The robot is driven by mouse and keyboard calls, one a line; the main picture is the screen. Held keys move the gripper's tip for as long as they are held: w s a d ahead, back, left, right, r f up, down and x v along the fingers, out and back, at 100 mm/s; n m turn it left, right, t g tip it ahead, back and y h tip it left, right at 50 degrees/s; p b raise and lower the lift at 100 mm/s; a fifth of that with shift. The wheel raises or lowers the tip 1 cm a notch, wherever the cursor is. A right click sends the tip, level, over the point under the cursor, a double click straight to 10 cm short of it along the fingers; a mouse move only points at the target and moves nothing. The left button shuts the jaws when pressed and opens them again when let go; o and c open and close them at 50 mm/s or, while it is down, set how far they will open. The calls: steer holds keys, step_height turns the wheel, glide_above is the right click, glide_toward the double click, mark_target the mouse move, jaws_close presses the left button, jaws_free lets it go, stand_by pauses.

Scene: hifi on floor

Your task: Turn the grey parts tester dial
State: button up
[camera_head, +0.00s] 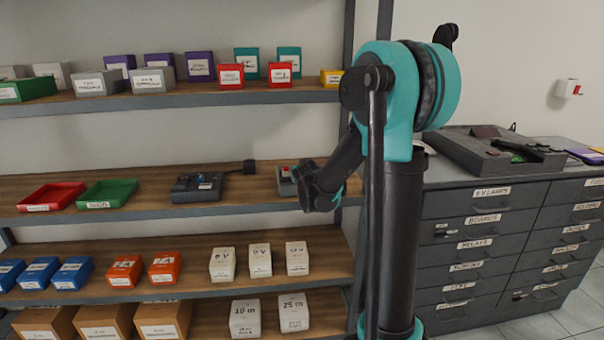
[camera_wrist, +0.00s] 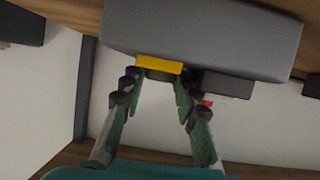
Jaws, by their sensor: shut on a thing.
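The grey parts tester (camera_head: 285,184) sits at the right end of the middle shelf, partly hidden behind my wrist. In the wrist view its grey body (camera_wrist: 205,38) fills the top. My gripper (camera_wrist: 158,82) reaches the tester's front, with its two fingertips on either side of a small dark dial (camera_wrist: 160,74). It is shut on this dial, which is mostly hidden between the tips. A yellow piece (camera_wrist: 158,64) shows just above it. In the head view my fingers are hidden by the wrist.
A dark block (camera_wrist: 228,84) and a small red part (camera_wrist: 206,102) are right of the fingers. A dark device (camera_head: 197,188), green tray (camera_head: 106,194) and red tray (camera_head: 51,198) share the shelf. A grey drawer cabinet (camera_head: 470,262) stands right of my arm.

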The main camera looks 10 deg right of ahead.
steer(key=o, duration=1.2)
steer(key=shift+c, duration=0.2)
steer(key=v, duration=0.8)
